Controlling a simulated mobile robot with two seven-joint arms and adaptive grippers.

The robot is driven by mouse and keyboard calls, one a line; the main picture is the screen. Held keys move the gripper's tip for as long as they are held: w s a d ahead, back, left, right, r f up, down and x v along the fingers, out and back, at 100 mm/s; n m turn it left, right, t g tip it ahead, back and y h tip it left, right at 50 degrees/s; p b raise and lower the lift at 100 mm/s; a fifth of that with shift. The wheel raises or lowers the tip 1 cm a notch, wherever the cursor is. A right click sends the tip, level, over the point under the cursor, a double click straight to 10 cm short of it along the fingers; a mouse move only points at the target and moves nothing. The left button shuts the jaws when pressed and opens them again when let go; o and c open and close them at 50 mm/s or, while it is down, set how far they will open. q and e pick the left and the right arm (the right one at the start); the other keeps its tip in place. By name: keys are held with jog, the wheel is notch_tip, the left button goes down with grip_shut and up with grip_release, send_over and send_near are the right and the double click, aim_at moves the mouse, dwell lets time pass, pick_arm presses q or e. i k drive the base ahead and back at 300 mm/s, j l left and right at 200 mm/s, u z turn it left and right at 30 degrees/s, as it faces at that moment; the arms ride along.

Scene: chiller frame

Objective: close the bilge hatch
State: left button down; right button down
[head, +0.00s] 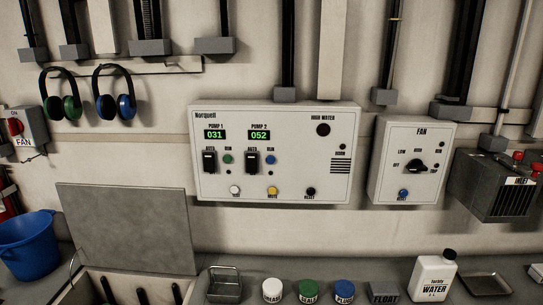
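A grey square panel (128,226), which looks like the bilge hatch lid, stands raised and nearly upright against the wall at the lower left. Below it is a pale-rimmed opening (95,277), cut off by the bottom edge of the head view. Several dark upright shapes show inside the opening; I cannot tell what they are. Neither of my grippers is in view.
A blue bucket (28,246) stands left of the panel. A wire basket (224,284), several lidded jars (308,291), a FLOAT block (383,292), a white water jug (432,277) and a metal tray (486,284) line the counter to the right. A pump control box (275,150) hangs above.

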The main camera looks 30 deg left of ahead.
aim_at(131, 229)
jog(key=k+j, duration=0.1)
jog(key=j, duration=0.3)
jog(key=j+z, duration=0.1)
jog(key=j, duration=0.35)
jog(key=k+j, duration=0.15)
jog(key=j, duration=0.25)
jog(key=u, duration=0.75)
jog(key=k+u, duration=0.2)
jog(key=u, duration=0.25)
jog(key=k+u, duration=0.25)
jog(key=u, duration=0.2)
jog(key=k+j+u, duration=0.1)
jog(key=u, duration=0.35)
jog(key=k, duration=0.1)
